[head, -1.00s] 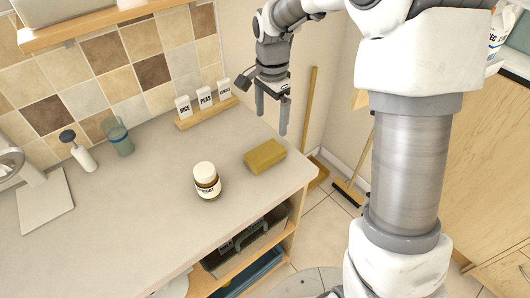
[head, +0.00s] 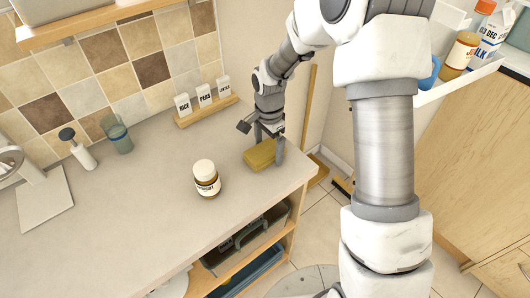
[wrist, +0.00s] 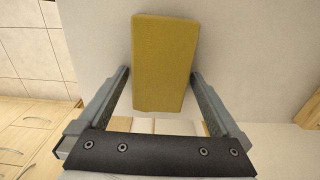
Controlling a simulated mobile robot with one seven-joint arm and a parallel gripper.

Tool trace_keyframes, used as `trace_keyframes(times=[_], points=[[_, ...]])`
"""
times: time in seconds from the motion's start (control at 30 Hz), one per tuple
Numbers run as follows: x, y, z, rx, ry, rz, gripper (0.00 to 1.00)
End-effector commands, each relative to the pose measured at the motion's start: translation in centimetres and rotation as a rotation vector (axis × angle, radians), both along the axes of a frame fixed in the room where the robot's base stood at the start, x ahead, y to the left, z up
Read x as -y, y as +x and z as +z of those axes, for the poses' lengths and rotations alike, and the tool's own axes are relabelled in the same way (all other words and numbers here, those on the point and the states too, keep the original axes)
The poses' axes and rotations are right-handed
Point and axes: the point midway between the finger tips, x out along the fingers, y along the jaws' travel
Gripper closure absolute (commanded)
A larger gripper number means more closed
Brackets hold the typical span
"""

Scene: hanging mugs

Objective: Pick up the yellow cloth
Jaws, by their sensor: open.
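The yellow cloth (head: 259,155) is a thick, block-like rectangle lying flat on the counter near its right end. My gripper (head: 268,156) is down at the cloth, pointing downward, with one finger at its far side and one at its near right side. In the wrist view the cloth (wrist: 164,62) lies lengthwise between the two open fingers of my gripper (wrist: 160,78), with a gap on each side. The head view hides part of the cloth behind the fingers.
A jar with a white lid (head: 206,178) stands left of the cloth on the counter (head: 130,210). A wooden rack with labelled containers (head: 206,108) stands at the wall behind. The counter's right edge is close to the cloth. A soap dispenser (head: 78,150) and a glass (head: 118,136) stand farther left.

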Motion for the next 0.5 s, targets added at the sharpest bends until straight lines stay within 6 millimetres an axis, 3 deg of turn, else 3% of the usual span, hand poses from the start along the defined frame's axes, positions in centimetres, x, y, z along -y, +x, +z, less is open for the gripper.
trace_keyframes(times=[0.17,0.5], points=[[0.01,0.01,0.04,0.000,0.000,0.000,0.04],[0.02,0.01,0.07,0.000,0.000,-0.001,0.65]])
